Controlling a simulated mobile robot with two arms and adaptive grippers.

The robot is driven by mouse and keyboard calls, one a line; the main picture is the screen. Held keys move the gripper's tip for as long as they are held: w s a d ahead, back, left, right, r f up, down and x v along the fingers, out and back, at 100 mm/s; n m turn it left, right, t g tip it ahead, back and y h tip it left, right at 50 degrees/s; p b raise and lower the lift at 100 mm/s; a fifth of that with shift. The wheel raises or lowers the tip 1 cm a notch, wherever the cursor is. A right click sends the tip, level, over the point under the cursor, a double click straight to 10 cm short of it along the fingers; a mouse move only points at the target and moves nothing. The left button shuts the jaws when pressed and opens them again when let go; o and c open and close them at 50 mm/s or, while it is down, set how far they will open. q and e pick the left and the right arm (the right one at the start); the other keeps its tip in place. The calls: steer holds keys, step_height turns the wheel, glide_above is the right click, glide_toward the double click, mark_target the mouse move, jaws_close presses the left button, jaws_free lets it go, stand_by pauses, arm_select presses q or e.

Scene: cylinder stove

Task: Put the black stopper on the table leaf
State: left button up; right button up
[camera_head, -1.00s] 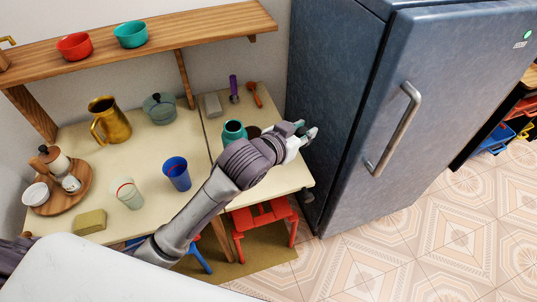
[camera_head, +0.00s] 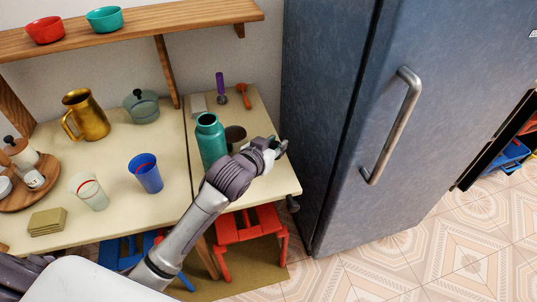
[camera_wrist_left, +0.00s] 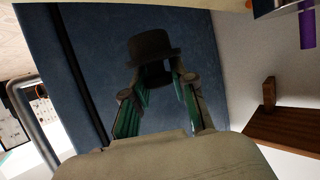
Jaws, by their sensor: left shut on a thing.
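The black stopper (camera_wrist_left: 154,46) shows in the left wrist view as a dark, hat-shaped piece between my green-padded fingertips. My left gripper (camera_wrist_left: 160,78) is shut on it. In the head view my left gripper (camera_head: 279,147) is over the right side of the table leaf (camera_head: 272,182), near the fridge; the stopper cannot be made out there. Its height above the leaf is hard to tell. A teal bottle (camera_head: 211,140) with an open top stands on the leaf, left of the gripper. My right gripper is not in view.
A dark cup (camera_head: 235,134) stands behind my wrist. A purple-handled tool (camera_head: 220,86) and an orange utensil (camera_head: 243,95) lie at the back. The blue fridge (camera_head: 335,110) stands close on the right. A blue cup (camera_head: 146,173) is left of the leaf.

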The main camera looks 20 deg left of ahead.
arm_select(q)
steer(key=shift+w+a+f, duration=0.4)
steer(key=shift+a+f, duration=0.15)
steer(key=shift+a, duration=0.25)
steer(key=shift+a+f, duration=0.1)
steer(key=shift+f, duration=0.25)
steer(key=shift+f+b, duration=0.3)
steer(key=shift+f, duration=1.4)
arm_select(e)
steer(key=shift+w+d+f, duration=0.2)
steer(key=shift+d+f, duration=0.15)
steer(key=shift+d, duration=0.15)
arm_select(q)
steer(key=shift+f, duration=0.2)
steer(key=o, duration=0.9)
steer(key=shift+o, duration=0.2)
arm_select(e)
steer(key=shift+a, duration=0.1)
